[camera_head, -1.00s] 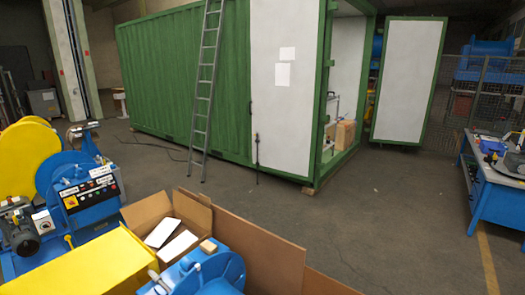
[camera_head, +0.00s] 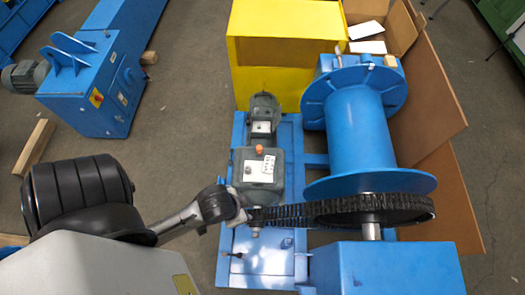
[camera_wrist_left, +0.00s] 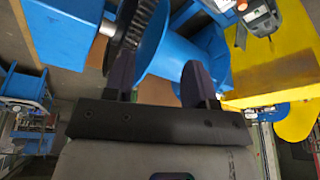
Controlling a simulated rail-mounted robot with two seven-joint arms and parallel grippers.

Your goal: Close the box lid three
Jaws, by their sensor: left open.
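The open brown cardboard box (camera_head: 400,30) is at the top right of the head view, cut by the frame edge. White sheets (camera_head: 368,47) lie at its opening. A long brown cardboard panel (camera_head: 436,110) slants down from it beside the blue drum. My left gripper (camera_wrist_left: 160,82) is open in the wrist view, with nothing between its fingers. The blue drum flange (camera_wrist_left: 155,38) and dark toothed wheel show beyond the fingers. In the head view my left arm comes in from lower left; I cannot make out its fingers there. My right gripper is not in view.
A blue cable drum (camera_head: 355,125) with a large toothed wheel (camera_head: 370,209) stands left of the cardboard panel. A green motor (camera_head: 258,165) and yellow housing (camera_head: 275,50) are beside it. Blue machinery (camera_head: 95,85) stands at upper left. Grey floor is open between them.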

